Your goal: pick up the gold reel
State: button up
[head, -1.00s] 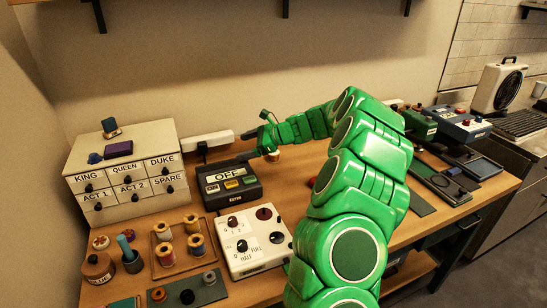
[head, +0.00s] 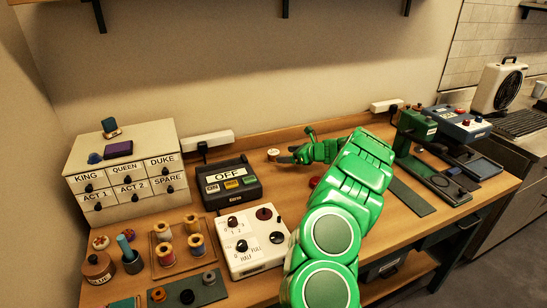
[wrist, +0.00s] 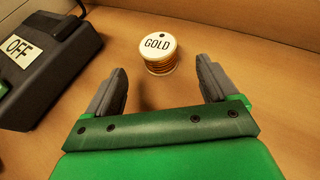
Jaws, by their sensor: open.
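The gold reel (head: 273,154) stands upright on the wooden table behind and to the right of the dark "OFF" box. In the wrist view the reel (wrist: 159,55) shows its round white top marked "GOLD" and gold-coloured turns below. My gripper (wrist: 162,74) is open and empty. Its two fingers point toward the reel, which lies just beyond the tips and roughly centred between them. In the head view my gripper (head: 291,154) is low over the table, to the right of the reel and apart from it.
The dark "OFF" box (head: 232,183) stands left of the reel and also shows in the wrist view (wrist: 45,62). A white power strip (head: 207,141) lies along the wall. A white knob panel (head: 250,262) is nearer. Bare table surrounds the reel.

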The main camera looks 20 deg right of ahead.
aim_at(277, 153)
jog(key=shift+x, duration=3)
jog(key=shift+s+f, duration=0.15)
jog(key=shift+f, duration=0.05)
jog(key=c, duration=1.2)
jog(key=shift+o, duration=0.2)
jog(key=shift+r, duration=0.1)
